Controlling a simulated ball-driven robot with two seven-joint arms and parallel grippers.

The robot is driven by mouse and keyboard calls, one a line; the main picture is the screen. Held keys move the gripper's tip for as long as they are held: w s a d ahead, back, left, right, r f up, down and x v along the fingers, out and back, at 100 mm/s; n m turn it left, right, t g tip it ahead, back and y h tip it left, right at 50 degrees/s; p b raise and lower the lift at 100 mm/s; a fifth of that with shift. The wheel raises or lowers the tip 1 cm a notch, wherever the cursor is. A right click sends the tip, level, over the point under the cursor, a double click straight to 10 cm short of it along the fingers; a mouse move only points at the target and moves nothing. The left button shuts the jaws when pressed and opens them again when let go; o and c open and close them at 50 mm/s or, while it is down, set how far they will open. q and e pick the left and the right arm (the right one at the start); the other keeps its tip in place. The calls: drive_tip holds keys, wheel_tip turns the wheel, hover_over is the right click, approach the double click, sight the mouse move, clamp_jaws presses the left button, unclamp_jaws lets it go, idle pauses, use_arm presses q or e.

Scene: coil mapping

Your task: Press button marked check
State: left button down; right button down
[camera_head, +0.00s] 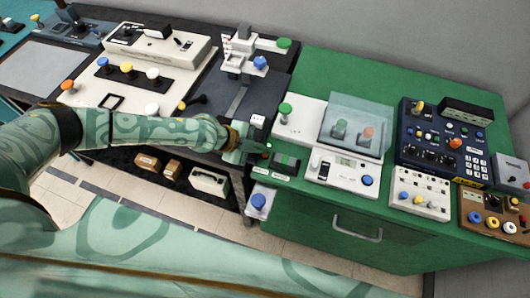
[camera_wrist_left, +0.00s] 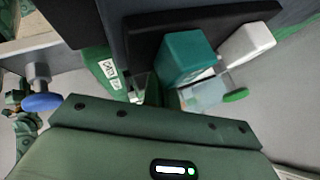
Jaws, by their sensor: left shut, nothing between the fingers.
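My left gripper (camera_head: 262,150) is shut and empty in the head view. It is at the left edge of the green bench, close beside a small dark green block (camera_head: 285,163). I cannot tell whether it touches anything. Small white labels (camera_head: 260,170) sit just below it and also show in the wrist view (camera_wrist_left: 108,68), too small to read. A blue button (camera_head: 258,202) on a white box hangs low at the bench front; a blue button also shows at the left of the wrist view (camera_wrist_left: 40,102). No "check" marking is legible. My right gripper is not in view.
The green bench (camera_head: 320,65) carries a clear cover (camera_head: 358,122) over two buttons, a white meter box (camera_head: 342,172) and a dark blue control panel (camera_head: 442,138). A stand with a blue knob (camera_head: 260,62) is behind my gripper. A grey handle (camera_head: 357,228) is on the bench front.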

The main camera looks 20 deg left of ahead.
sight(261, 156)
use_arm(q)
drive_tip(key=shift+r, duration=0.2)
drive_tip(key=shift+d+r, duration=0.1)
drive_tip(key=shift+r, duration=0.05)
drive_tip(key=shift+r+p, duration=1.7)
drive_tip(key=shift+r, duration=0.8)
drive_tip(key=shift+f, duration=0.1)
drive_tip(key=shift+d, duration=0.1)
